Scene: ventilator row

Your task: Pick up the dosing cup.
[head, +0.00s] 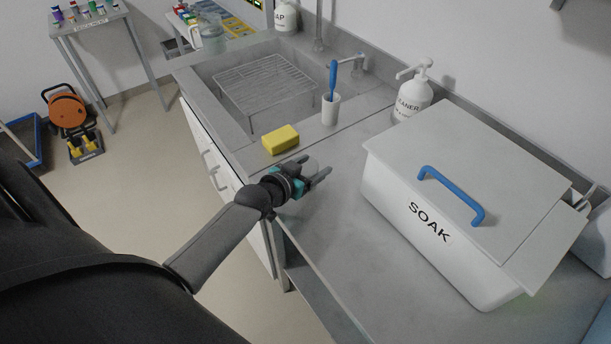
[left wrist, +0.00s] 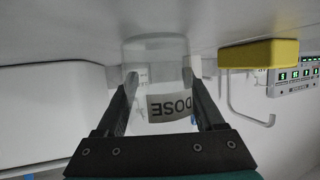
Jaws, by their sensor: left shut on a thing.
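The dosing cup is a clear see-through vessel with a label reading DOSE, upside down in the left wrist view (left wrist: 158,58). My left gripper (left wrist: 162,82) is shut on it, with one dark finger on each side of its wall. In the head view the cup (head: 310,166) is a faint clear shape between the fingers of my left gripper (head: 318,169), over the counter just right of the yellow sponge. I cannot tell whether its base touches the counter. My right gripper is not in view.
A yellow sponge (head: 281,139) lies close by at the sink edge; a white holder (head: 331,109) with a blue-handled brush stands behind. A white SOAK box (head: 400,207) with a lid and blue handle is to the right. Counter (head: 330,235) in front is clear.

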